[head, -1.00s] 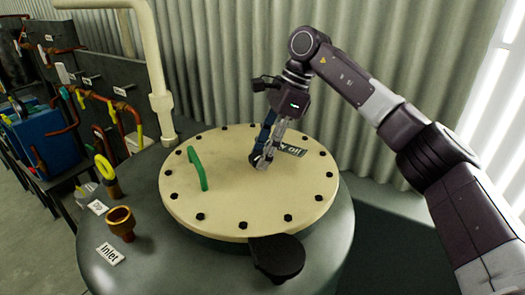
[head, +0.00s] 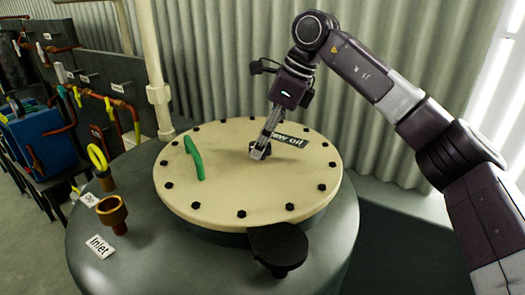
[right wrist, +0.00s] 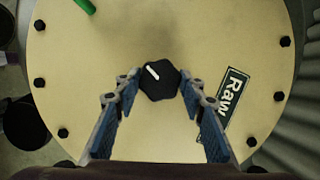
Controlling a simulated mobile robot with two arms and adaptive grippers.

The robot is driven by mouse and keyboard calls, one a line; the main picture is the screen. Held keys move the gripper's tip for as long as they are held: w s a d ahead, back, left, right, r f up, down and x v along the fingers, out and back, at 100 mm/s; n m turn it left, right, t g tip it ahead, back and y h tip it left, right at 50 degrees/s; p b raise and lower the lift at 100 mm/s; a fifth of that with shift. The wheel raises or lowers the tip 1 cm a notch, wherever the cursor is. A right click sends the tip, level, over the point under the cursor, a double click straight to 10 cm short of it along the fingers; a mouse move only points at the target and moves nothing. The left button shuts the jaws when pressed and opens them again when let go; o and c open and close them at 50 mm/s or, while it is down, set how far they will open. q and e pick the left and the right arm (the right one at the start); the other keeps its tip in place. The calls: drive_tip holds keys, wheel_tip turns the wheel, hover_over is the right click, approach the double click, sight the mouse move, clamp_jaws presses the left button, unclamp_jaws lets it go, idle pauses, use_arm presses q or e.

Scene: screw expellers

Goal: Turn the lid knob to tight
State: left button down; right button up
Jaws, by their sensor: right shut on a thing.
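The round cream lid (head: 225,205) with dark bolts around its rim lies on top of a grey tank. The black lid knob (right wrist: 160,81) stands near the lid's middle, and its white line points to the upper left in the right wrist view. My right gripper (head: 260,151) comes down from above and is shut on the knob, with one finger on each side; its fingers also show in the right wrist view (right wrist: 159,88). In the head view the fingers mostly hide the knob. No "tight" mark is visible. My left gripper is not in view.
A green handle (head: 194,158) and a "Raw oil" label (head: 291,141) are on the lid. A black round part (head: 278,250) juts out at its front edge. A brass inlet funnel (head: 112,213) and a yellow-ringed fitting (head: 100,165) stand at the left. A corrugated wall rises behind.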

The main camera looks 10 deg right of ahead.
drive_tip(key=m+t+b, duration=0.1)
drive_tip(key=m+b, duration=0.1)
drive_tip(key=m, duration=0.1)
drive_tip(key=shift+f+h, duration=0.1)
drive_tip(key=shift+h, duration=0.3)
drive_tip(key=m+t+h+b, duration=0.1)
drive_tip(key=m+b, duration=0.1)
drive_tip(key=m, duration=0.1)
drive_tip(key=shift+s+a+m+b, duration=0.1)
drive_tip(key=shift+m+b, duration=0.2)
drive_tip(key=shift+b, duration=0.1)
drive_tip(key=m+h+b, duration=0.1)
drive_tip(key=m+b, duration=0.1)
drive_tip(key=m, duration=0.1)
drive_tip(key=shift+a, duration=0.1)
drive_tip(key=shift+r+m+t+h+b, duration=0.15)
drive_tip(key=shift+m+h+b, duration=0.15)
drive_tip(key=shift+m, duration=0.5)
drive_tip(key=shift+r+m+t+h+b, duration=0.15)
drive_tip(key=shift+m+h, duration=0.25)
drive_tip(key=shift+m, duration=0.4)
drive_tip(key=shift+f, duration=0.1)
drive_tip(key=o, duration=1.2)
drive_tip(key=shift+s+a, duration=0.1)
drive_tip(key=shift+c, duration=0.2)
drive_tip(key=v, duration=1.2)
